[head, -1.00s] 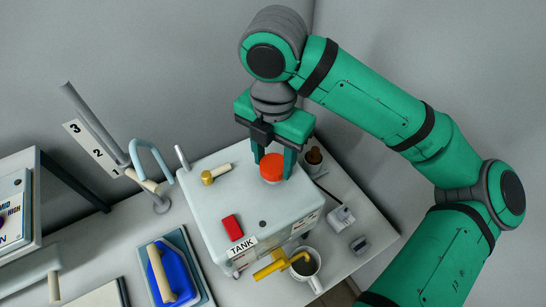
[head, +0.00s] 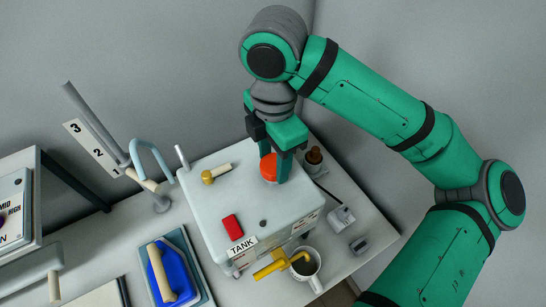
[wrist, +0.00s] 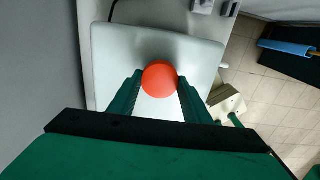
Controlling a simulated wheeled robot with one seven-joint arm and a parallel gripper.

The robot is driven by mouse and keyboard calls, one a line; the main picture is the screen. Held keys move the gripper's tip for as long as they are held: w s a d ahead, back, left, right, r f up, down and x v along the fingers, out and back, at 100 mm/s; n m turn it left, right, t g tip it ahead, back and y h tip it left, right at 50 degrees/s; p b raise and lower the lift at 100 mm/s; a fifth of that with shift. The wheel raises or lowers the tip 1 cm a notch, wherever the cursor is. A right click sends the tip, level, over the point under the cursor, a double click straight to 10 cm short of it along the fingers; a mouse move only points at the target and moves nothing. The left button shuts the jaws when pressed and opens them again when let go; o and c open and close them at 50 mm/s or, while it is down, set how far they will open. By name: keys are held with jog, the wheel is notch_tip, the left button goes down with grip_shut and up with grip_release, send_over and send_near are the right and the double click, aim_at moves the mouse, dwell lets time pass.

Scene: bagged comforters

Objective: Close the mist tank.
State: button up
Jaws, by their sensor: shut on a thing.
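The mist tank (head: 215,199) is a pale grey box labelled TANK, standing on the bench. A round orange-red cap (head: 268,168) sits on its top near the back right corner; it also shows in the wrist view (wrist: 160,78). My gripper (head: 275,169) points down over the tank and is shut on the orange cap, with one finger on each side of it in the wrist view (wrist: 159,92). The cap's underside and the opening beneath it are hidden.
On the tank top are a brass valve with a pale handle (head: 217,173) and a red block (head: 232,226).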

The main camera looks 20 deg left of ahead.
jog(key=m, duration=0.4)
jog(key=shift+m, duration=0.4)
jog(key=shift+m, duration=0.3)
jog(key=m, duration=0.4)
jog(key=shift+f+m, duration=0.1)
jog(key=shift+m, duration=0.3)
jog(key=m, duration=0.4)
jog(key=shift+m, duration=0.6)
